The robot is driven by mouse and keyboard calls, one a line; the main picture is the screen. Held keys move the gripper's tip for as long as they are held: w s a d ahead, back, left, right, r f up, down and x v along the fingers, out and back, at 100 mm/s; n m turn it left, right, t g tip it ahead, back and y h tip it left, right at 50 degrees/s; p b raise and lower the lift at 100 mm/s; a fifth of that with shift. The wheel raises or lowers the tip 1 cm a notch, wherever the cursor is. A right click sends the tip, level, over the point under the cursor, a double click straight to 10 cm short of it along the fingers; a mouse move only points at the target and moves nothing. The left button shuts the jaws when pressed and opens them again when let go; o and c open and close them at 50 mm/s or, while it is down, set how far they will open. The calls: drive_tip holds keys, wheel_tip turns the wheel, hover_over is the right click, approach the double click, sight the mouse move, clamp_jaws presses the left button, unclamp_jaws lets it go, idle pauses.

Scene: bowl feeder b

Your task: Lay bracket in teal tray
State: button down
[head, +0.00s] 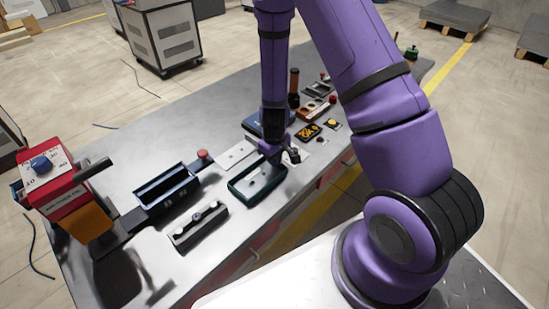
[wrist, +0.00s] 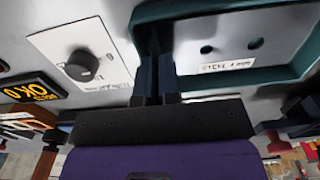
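The teal tray (head: 233,191) sits on the grey bench below my gripper, and its rim (wrist: 222,10) fills the upper right of the wrist view. Inside the rim a flat grey plate (wrist: 228,57) with two holes and a white steel label shows; it looks like the bracket. My gripper (wrist: 155,60) points down at the tray's far end, its dark fingers close together beside the plate's left end and overlapping the rim. Whether they pinch a part of the plate is hidden. In the head view my gripper (head: 270,156) mostly covers that end.
A dark blue bin (head: 166,187) and a grey fixture block (head: 199,226) stand left of the tray. A white panel with a black knob (wrist: 82,65) and a black OK display (wrist: 34,90) lie nearby. A red machine (head: 55,180) stands at the bench's left end.

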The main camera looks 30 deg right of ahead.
drive_tip(key=shift+f, duration=0.2)
drive_tip(key=c, duration=1.2)
unclamp_jaws()
drive_tip(key=shift+c, duration=0.2)
wheel_tip(320, 180, up, 11)
drive_tip(key=shift+f, duration=0.1)
